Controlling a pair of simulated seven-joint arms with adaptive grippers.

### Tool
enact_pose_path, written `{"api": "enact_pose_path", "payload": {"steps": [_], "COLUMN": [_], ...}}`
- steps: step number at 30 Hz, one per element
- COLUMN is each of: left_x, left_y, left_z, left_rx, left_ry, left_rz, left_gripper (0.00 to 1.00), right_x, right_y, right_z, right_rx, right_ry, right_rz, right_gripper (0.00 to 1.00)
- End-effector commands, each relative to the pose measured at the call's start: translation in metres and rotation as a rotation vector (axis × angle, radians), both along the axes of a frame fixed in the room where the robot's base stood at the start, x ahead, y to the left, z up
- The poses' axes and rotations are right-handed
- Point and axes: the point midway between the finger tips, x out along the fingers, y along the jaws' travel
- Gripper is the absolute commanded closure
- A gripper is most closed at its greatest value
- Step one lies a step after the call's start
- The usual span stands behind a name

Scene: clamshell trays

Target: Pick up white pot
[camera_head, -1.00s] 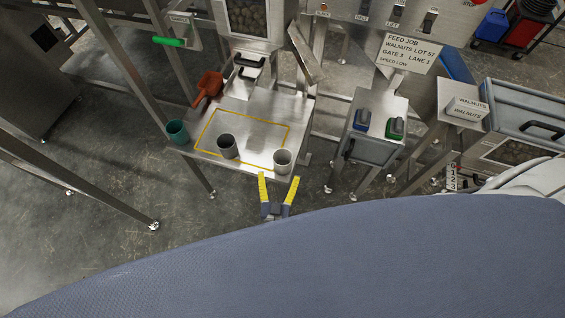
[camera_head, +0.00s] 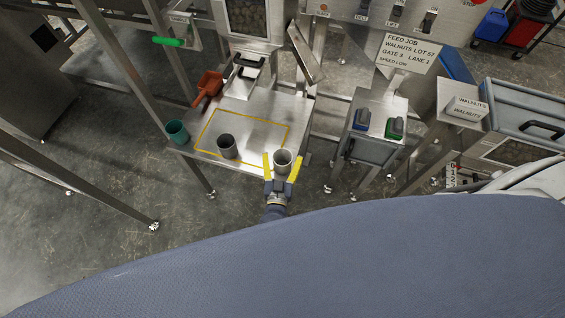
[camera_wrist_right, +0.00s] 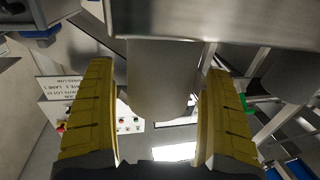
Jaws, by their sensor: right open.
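The white pot (camera_head: 283,160) stands upright near the front right corner of the steel table (camera_head: 258,112). My right gripper (camera_head: 281,166) is open, with one yellow finger on each side of the pot. In the right wrist view the pot (camera_wrist_right: 160,80) fills the space between the two yellow fingers (camera_wrist_right: 160,115). My left gripper is not in view.
A dark grey pot (camera_head: 227,147) stands inside the yellow outline on the table. A teal pot (camera_head: 177,132) is at the left corner, with an orange scoop (camera_head: 209,84) behind it. A steel stand with blue and green items (camera_head: 362,118) is to the right.

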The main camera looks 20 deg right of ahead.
Motion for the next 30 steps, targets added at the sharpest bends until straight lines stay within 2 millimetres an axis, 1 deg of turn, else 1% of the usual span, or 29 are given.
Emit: {"api": "enact_pose_path", "payload": {"steps": [8,21,22,30], "left_x": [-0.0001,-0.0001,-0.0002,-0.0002], "left_y": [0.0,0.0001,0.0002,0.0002], "left_z": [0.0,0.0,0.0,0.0], "left_rx": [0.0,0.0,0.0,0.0], "left_ry": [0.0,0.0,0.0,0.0], "left_rz": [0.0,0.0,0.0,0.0], "left_gripper": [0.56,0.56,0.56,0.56], "right_x": [0.001,0.0008,0.0008,0.0007], "right_y": [-0.0005,-0.0005,-0.0005,-0.0006], "right_z": [-0.0003,-0.0004,-0.0005,-0.0005], "right_rx": [0.0,0.0,0.0,0.0], "right_ry": [0.001,0.001,0.001,0.001], "right_rz": [0.0,0.0,0.0,0.0], "right_gripper": [0.14,0.65,0.68,0.68]}}
